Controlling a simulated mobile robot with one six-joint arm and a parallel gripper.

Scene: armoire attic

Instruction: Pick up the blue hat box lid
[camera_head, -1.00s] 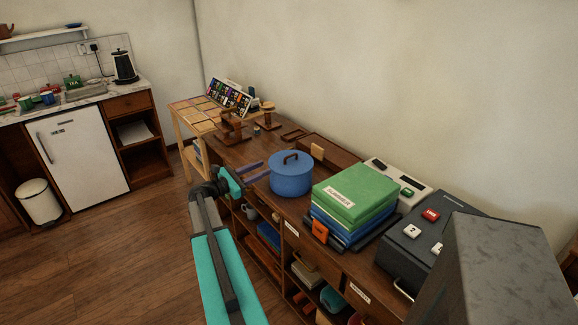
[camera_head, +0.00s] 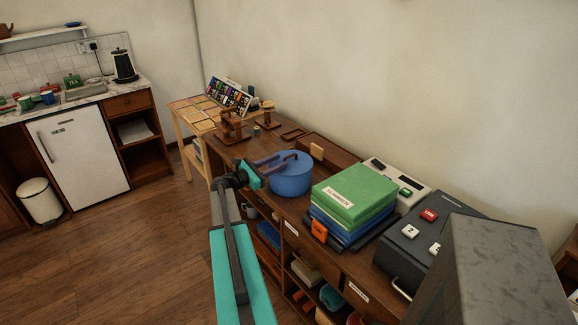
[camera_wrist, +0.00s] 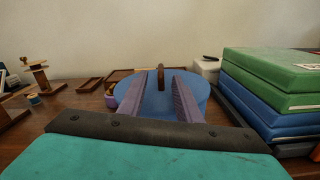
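The blue hat box (camera_head: 291,180) is round and stands on the wooden counter, its blue lid (camera_head: 289,162) on top with a dark brown arched handle (camera_head: 290,156). My gripper (camera_head: 284,158) is at the left side of the lid, at about handle height. In the wrist view, my gripper's two purple fingers (camera_wrist: 162,88) are apart and extend over the blue lid (camera_wrist: 160,104). The brown handle (camera_wrist: 161,76) stands upright between the fingertips, with a gap visible on both sides.
A stack of green and blue boxes (camera_head: 352,197) stands close on the right of the hat box. Wooden stands (camera_head: 232,124) and trays lie behind and to the left. A dark keypad box (camera_head: 420,237) is farther right. The wall runs behind the counter.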

